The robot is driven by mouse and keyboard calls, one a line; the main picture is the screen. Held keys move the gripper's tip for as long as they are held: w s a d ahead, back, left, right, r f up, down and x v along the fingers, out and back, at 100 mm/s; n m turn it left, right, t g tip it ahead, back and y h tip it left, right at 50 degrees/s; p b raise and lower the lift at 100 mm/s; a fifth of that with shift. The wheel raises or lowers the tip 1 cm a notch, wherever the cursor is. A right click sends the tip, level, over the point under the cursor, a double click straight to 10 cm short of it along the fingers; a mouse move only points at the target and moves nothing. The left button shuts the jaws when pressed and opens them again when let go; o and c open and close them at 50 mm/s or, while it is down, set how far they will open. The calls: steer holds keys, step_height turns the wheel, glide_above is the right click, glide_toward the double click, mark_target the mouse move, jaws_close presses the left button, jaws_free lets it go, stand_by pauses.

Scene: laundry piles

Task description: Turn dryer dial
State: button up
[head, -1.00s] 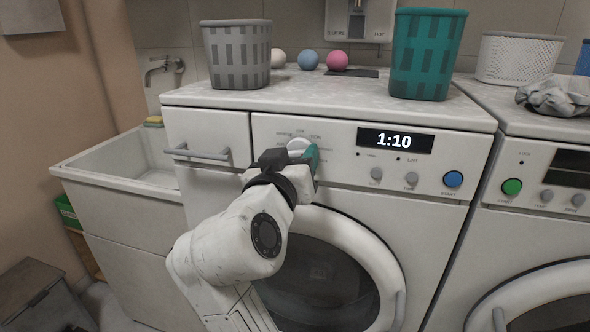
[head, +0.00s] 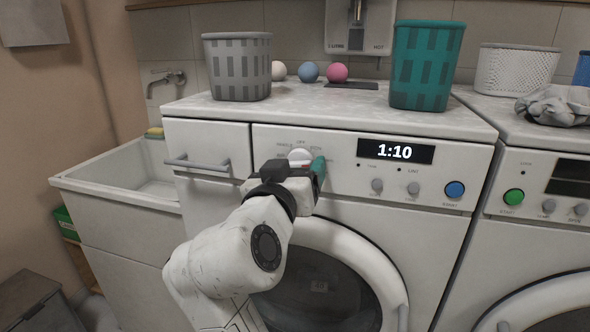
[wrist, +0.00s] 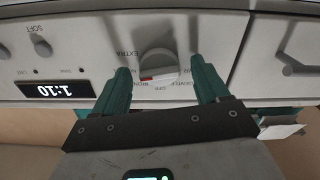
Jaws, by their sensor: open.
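The white dryer dial (head: 300,157) sits on the control panel of the left machine, partly hidden behind my gripper in the head view. In the wrist view the dial (wrist: 158,66) shows whole, with a red mark on its face and printed labels around it. My gripper (wrist: 157,78) has teal fingers, open, one on each side of the dial in the wrist view, with gaps on both sides. I cannot tell whether the fingertips reach the dial's depth. In the head view my gripper (head: 318,172) is right in front of the panel.
The display (head: 396,151) reads 1:10. A grey basket (head: 238,68), a teal basket (head: 424,66) and several balls stand on top. A sink (head: 125,180) is at left.

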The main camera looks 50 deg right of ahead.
steer(key=v, duration=1)
steer(key=shift+a, duration=0.4)
steer(key=shift+s, duration=0.1)
steer(key=s+d+f+n+g+y, duration=0.15)
steer(key=f+n+y, duration=0.3)
steer(key=f, duration=0.95)
steer(key=d+f+n+t+y, duration=0.15)
steer(key=f+n+y, duration=0.3)
steer(key=f, duration=0.95)
steer(key=s+a+f+n+g+y, duration=0.1)
steer(key=s+a+f+g+y, duration=0.25)
steer(key=s+f, duration=0.5)
steer(key=s+a+f+n+g+y, duration=0.2)
steer(key=s+f+y, duration=0.3)
steer(key=s+f, duration=0.3)
step_height(320, 180, up, 13)
steer(key=w+p, duration=0.1)
steer(key=p, duration=1.2)
steer(key=shift+w+a+h, duration=0.15)
steer(key=shift+w+h, duration=0.15)
steer(key=shift+h, duration=0.05)
